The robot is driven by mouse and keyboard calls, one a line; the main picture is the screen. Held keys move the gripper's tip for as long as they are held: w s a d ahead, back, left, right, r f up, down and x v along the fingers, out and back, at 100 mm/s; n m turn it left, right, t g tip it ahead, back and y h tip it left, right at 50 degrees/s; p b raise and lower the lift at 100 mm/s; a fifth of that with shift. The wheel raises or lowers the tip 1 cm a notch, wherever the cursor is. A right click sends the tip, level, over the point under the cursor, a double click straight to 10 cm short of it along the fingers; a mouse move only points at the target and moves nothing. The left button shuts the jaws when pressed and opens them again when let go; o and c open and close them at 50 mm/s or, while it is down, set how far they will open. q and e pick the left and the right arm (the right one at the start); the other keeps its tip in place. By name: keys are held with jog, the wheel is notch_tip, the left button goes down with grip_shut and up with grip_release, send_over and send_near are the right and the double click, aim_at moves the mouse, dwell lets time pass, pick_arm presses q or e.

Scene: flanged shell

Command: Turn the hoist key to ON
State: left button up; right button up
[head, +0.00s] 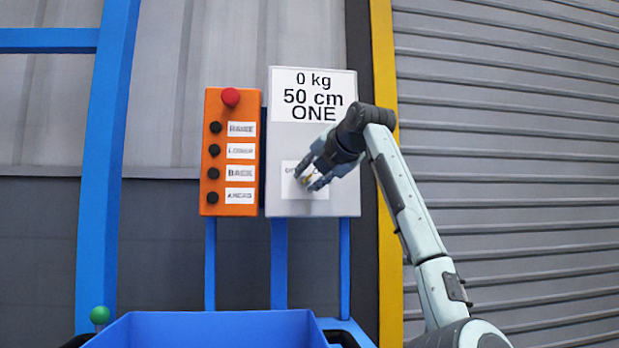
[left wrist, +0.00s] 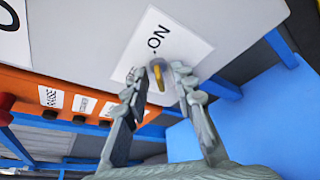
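The yellow hoist key (left wrist: 158,77) sits in a round grey switch on the white label of the light grey box (head: 340,170). "ON" is readable on the label (left wrist: 190,45) in the left wrist view; the other marking is partly hidden by a finger. The key shows as a small yellow spot in the head view (head: 307,180). My left gripper (head: 308,180) is at the label, its fingers apart, one on each side of the key. In the left wrist view its fingertips (left wrist: 165,78) straddle the key with a gap visible. My right gripper is not in view.
An orange button panel (head: 233,110) with a red button (head: 231,97) and several black buttons stands just left of the box. The box's display reads 0 kg, 50 cm, ONE. Blue posts (head: 279,262) and a blue bin (head: 205,325) are below.

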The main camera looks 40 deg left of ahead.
pick_arm(q)
jog(key=v, duration=1.2)
dwell(0.3)
